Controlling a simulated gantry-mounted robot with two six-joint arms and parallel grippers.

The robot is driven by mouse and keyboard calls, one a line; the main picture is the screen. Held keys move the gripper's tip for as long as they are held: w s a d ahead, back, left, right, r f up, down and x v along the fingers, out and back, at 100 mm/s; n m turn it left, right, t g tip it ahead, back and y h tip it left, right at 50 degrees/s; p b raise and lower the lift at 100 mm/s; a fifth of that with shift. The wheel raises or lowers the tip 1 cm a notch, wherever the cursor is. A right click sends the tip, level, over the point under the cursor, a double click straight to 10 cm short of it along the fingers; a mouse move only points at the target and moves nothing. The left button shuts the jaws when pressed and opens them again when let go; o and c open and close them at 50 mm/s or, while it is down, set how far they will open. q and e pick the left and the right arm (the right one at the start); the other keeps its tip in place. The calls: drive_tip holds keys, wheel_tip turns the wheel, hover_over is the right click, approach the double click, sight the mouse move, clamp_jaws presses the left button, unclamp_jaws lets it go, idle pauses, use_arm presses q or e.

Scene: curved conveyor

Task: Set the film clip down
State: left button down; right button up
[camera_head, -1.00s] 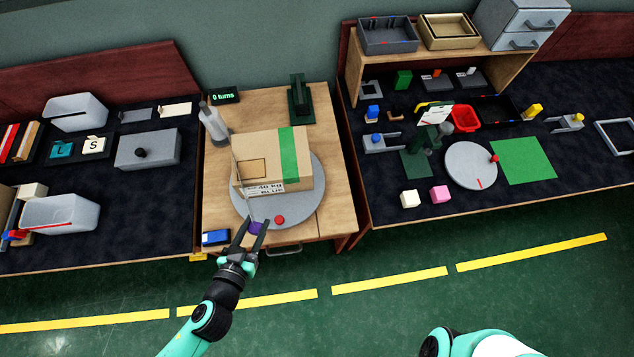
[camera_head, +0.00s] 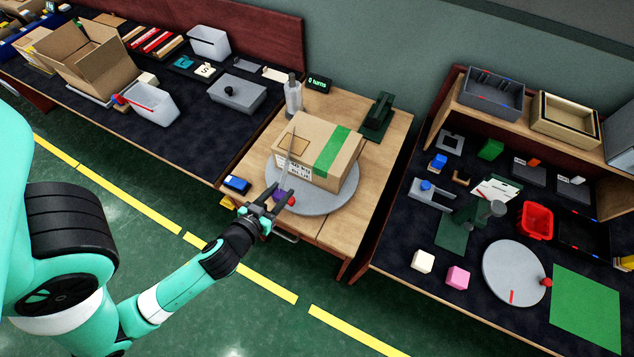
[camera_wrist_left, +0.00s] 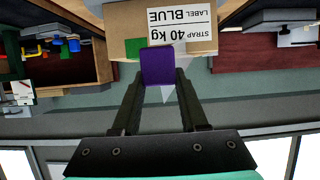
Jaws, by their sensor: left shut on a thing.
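The film clip is a small purple block (camera_head: 278,195), held between the fingertips of my left gripper (camera_head: 283,195). In the left wrist view the purple clip (camera_wrist_left: 158,66) fills the gap between the two dark fingers, in front of the carton's label. A pale, thin film-like strip rises from around the clip along the carton's near side. The cardboard carton (camera_head: 297,137) with a green stripe stands on the grey round turntable (camera_head: 325,202). The gripper is at the turntable's near-left edge. My right gripper is not in view.
A blue block-like device (camera_head: 237,184) lies at the table's near-left corner. A grey bottle-like dispenser (camera_head: 293,95) and a dark green stand (camera_head: 377,117) are at the back. The wooden table (camera_head: 352,225) has bare room at the front right.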

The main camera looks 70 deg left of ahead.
sight(325, 186)
use_arm(q)
drive_tip(key=w+f+b, duration=0.1)
drive_tip(key=w+f, duration=0.1)
drive_tip(key=w, duration=0.1)
drive_tip(key=w+a+f+b, duration=0.1)
drive_tip(key=w+f, duration=0.2)
drive_tip(key=w, duration=0.1)
drive_tip(key=w+f+b, duration=0.1)
drive_tip(key=w+f, duration=0.2)
drive_tip(key=w, duration=0.1)
drive_tip(key=shift+w+a+f+b, duration=0.15)
drive_tip(key=shift+a+b, duration=0.05)
drive_tip(key=shift+b, duration=0.2)
drive_tip(key=shift+w+f, duration=0.1)
drive_tip(key=shift+w, duration=0.1)
drive_tip(key=shift+w+f, duration=0.15)
drive_tip(key=shift+f, duration=0.15)
wheel_tip(325, 186, down, 3)
drive_tip(key=shift+w+f+b, duration=0.1)
drive_tip(key=shift+b, duration=0.9)
drive_tip(key=shift+f, duration=0.15)
drive_tip(key=shift+c, duration=2.2)
unclamp_jaws()
